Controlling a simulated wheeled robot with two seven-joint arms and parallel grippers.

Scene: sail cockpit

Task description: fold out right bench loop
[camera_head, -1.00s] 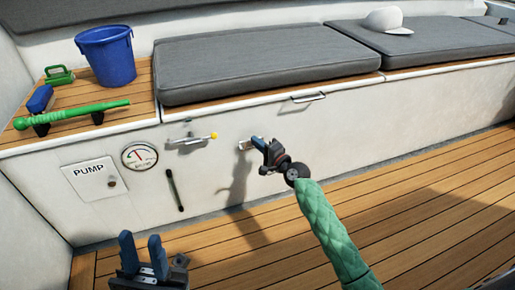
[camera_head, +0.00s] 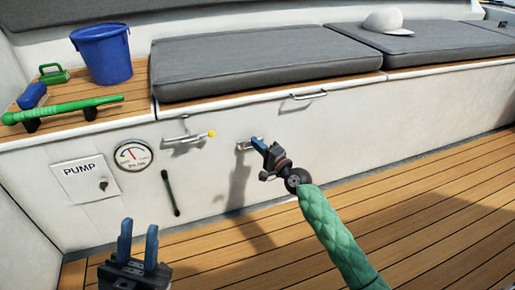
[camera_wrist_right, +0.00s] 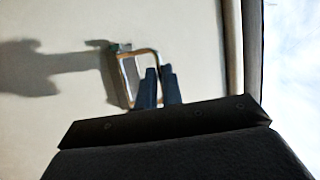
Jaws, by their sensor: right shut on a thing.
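The right bench loop (camera_head: 245,144) is a small metal loop on the white bench front. In the right wrist view the loop (camera_wrist_right: 124,78) stands out from the panel as a rectangular frame, its hinge side at a small mount. My right gripper (camera_head: 260,146) is shut on the loop's outer bar, and its blue fingers (camera_wrist_right: 159,86) hide part of that bar. My left gripper (camera_head: 138,245) is open and empty, low at the left of the head view, away from the bench front.
A metal latch with a yellow knob (camera_head: 211,134) is left of the loop. A handle (camera_head: 308,95) sits under the lid edge. A gauge (camera_head: 133,155), a PUMP panel (camera_head: 86,181) and a dark rod (camera_head: 170,192) are further left. Grey cushions (camera_head: 260,66) lie above; the plank floor (camera_head: 430,220) is clear.

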